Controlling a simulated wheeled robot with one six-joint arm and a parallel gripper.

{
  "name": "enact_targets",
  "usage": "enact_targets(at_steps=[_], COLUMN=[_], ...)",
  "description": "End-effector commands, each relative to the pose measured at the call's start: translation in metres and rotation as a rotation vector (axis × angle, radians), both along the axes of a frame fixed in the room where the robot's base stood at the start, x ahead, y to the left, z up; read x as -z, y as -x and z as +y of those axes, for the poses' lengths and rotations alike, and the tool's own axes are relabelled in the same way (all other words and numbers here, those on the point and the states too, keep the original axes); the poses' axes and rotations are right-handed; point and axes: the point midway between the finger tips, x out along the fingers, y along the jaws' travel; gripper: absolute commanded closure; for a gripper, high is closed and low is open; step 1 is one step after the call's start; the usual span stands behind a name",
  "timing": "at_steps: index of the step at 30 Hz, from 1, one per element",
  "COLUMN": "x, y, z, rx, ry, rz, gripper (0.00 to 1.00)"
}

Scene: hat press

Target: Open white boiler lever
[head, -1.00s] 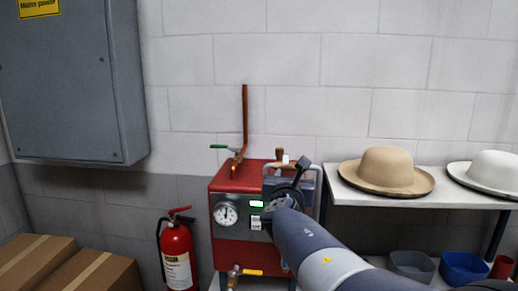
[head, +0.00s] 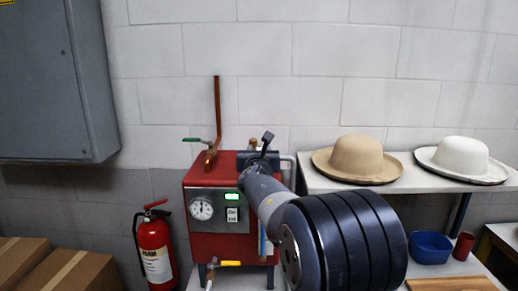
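The red boiler (head: 222,165) stands against the wall, left of centre, with a round gauge (head: 201,208) and a lit green display on its front panel. My gripper (head: 262,148) is at the boiler's top right, with my arm reaching in from the lower right. One dark finger sticks up there. The gripper's body hides much of that corner, and I cannot tell whether it is open or holds anything. I cannot make out the white lever; it may be hidden behind the gripper. A green-handled lever (head: 194,140) and a yellow-handled lever (head: 229,263) are visible on the boiler.
A copper pipe (head: 217,105) rises from the boiler's top. A tan hat (head: 357,157) and a white hat (head: 461,158) sit on the shelf at right. A fire extinguisher (head: 155,250) and cardboard boxes (head: 75,272) are at left. A blue bin (head: 430,246) is below the shelf.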

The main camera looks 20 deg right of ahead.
Motion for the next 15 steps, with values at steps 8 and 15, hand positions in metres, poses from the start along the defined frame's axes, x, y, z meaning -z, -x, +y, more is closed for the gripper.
enact_targets(at_steps=[8,15], x=[0.0003,0.0003], y=[-0.0027,-0.0025], z=[-0.0011,-0.0009], rx=[0.0,0.0], ry=[-0.001,-0.001], rz=[0.0,0.0], gripper=[0.62,0.77])
